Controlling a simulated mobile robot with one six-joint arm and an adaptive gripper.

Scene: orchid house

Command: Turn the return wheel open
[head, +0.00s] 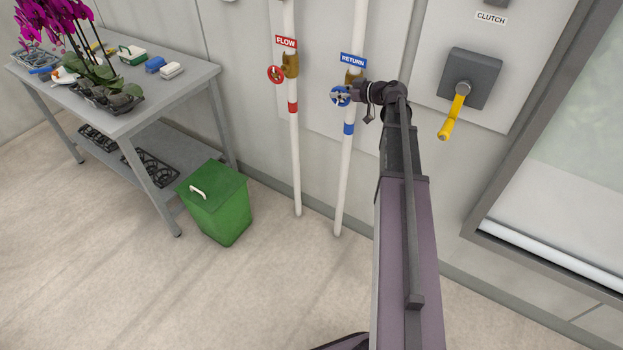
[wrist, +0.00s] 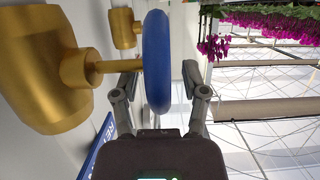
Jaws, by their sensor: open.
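The return wheel (head: 338,96) is a blue handwheel on a brass valve (head: 353,77), under the blue RETURN label (head: 353,60) on the right-hand white pipe. In the wrist view the wheel (wrist: 157,62) shows edge-on, with its stem running left into the brass valve body (wrist: 48,68). My gripper (head: 350,95) is at the wheel in the head view. In the wrist view my gripper (wrist: 162,82) is open, one finger on each side of the wheel's rim. The left finger is close to the rim; I cannot tell whether it touches. The wheel partly hides behind my gripper in the head view.
The flow pipe with its red wheel (head: 276,74) stands to the left. A yellow clutch lever (head: 453,115) is on the wall at right. A green bin (head: 217,205) and a grey bench (head: 195,78) with orchids stand at left. The floor in front is clear.

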